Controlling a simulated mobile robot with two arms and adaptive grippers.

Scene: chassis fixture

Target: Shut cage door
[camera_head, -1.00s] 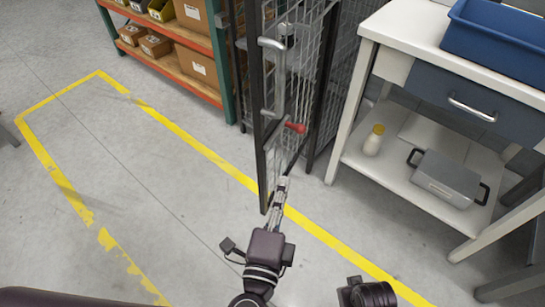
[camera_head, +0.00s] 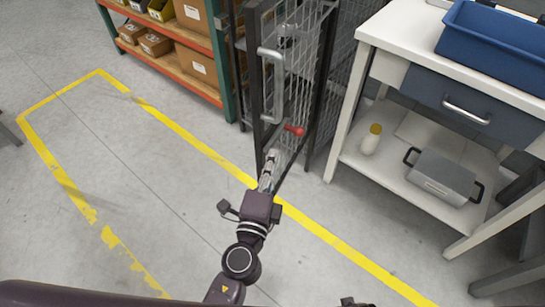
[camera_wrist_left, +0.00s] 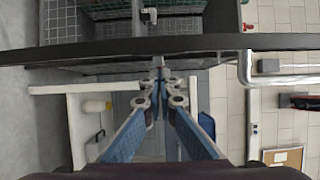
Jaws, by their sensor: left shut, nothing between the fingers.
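The cage door (camera_head: 255,90) is a mesh panel in a black frame, standing ajar from the cage in the head view. In the left wrist view the fingers (camera_wrist_left: 158,66) point at the black door bar (camera_wrist_left: 100,52), with the handle (camera_wrist_left: 245,68) to the right.
A white workbench (camera_head: 352,100) stands right of the cage, with a blue bin (camera_head: 495,40) on top and a bottle (camera_head: 371,139) and a grey case (camera_head: 443,178) on its shelf. A shelf rack (camera_head: 185,75) is at the upper left.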

